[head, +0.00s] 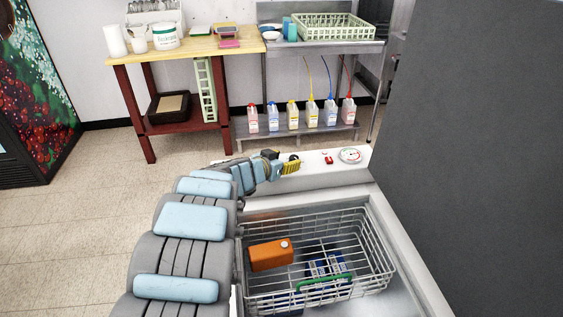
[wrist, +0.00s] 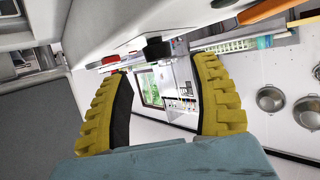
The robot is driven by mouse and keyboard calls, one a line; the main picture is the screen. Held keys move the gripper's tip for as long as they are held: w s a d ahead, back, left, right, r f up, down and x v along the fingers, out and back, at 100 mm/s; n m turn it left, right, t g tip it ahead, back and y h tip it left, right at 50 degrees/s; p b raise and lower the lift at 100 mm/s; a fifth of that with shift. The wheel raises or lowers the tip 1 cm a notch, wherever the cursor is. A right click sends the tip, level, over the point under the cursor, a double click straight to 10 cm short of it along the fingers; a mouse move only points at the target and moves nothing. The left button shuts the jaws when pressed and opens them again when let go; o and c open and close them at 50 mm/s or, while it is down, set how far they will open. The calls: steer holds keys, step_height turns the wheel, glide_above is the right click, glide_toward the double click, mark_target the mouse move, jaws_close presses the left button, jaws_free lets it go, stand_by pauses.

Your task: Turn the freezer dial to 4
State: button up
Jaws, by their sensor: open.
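The freezer's white control ledge (head: 330,175) runs along the far side of the open chest. A small dark knob, apparently the dial (wrist: 157,49), sticks out from the white panel in the wrist view. My gripper (head: 292,166) is at this ledge, its yellow ribbed fingers partly hiding the dial in the head view. In the wrist view my gripper (wrist: 163,68) is open, one finger on each side of the knob's line, near the tips. I cannot tell whether either finger touches it. The dial's numbers and pointer are not readable.
A red switch (head: 328,159) and a round gauge (head: 350,155) sit on the ledge right of my gripper. A wire basket (head: 385,262) in the chest holds an orange container (head: 270,255). A tall grey panel (head: 480,150) stands at right. A wooden table (head: 190,47) is behind.

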steer(key=shift+a+r, duration=0.25)
steer(key=shift+a, duration=0.1)
steer(key=shift+s+a+r, duration=0.15)
steer(key=shift+s+a, duration=0.15)
steer(key=shift+s, duration=0.4)
steer(key=shift+s+d, duration=0.15)
steer(key=shift+s, duration=0.05)
